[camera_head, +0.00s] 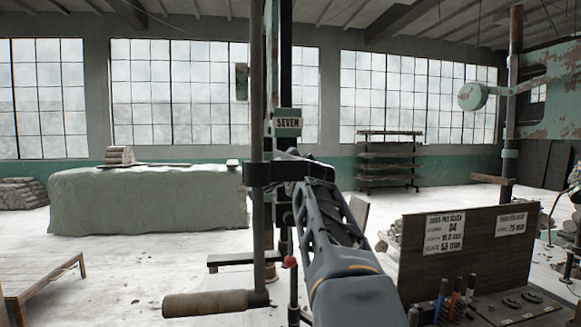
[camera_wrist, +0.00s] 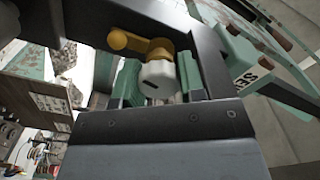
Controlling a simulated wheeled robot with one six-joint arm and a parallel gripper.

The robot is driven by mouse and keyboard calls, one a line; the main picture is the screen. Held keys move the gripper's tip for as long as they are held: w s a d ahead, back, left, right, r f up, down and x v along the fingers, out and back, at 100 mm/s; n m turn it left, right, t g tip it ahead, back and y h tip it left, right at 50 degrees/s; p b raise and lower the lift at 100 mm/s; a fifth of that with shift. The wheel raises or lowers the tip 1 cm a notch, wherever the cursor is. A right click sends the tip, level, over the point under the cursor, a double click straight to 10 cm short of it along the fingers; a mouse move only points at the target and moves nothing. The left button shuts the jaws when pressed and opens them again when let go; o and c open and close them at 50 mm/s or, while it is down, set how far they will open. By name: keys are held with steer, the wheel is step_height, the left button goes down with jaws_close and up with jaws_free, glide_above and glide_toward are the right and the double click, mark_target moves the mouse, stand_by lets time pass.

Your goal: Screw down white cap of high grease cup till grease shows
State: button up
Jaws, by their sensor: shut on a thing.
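The white cap (camera_wrist: 158,82) shows in the wrist view between the green pads of my gripper (camera_wrist: 160,88). It is round, with a short dark mark on its face. A brass-coloured fitting (camera_wrist: 139,46) with a rounded end sits just behind and above the cap. My gripper is shut on the cap. In the head view my gripper (camera_head: 291,168) is raised at the dark upright post, below the green block with the SEVEN sign (camera_head: 287,123). The cap is hidden there. I cannot make out any grease.
A dark post (camera_head: 257,120) stands close beside my arm. A wooden board with paper notices (camera_head: 445,233) and a tool bench stand at the right. A covered clay block (camera_head: 150,200) lies at the back left. A low wooden platform (camera_head: 38,275) is at the left.

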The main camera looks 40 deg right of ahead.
steer(key=shift+m, duration=0.8)
steer(key=o, duration=0.9)
steer(key=shift+s, duration=0.15)
steer(key=b+v, duration=0.4)
steer(key=v, duration=0.9)
steer(key=shift+s+a, duration=0.2)
steer(key=shift+s, duration=0.05)
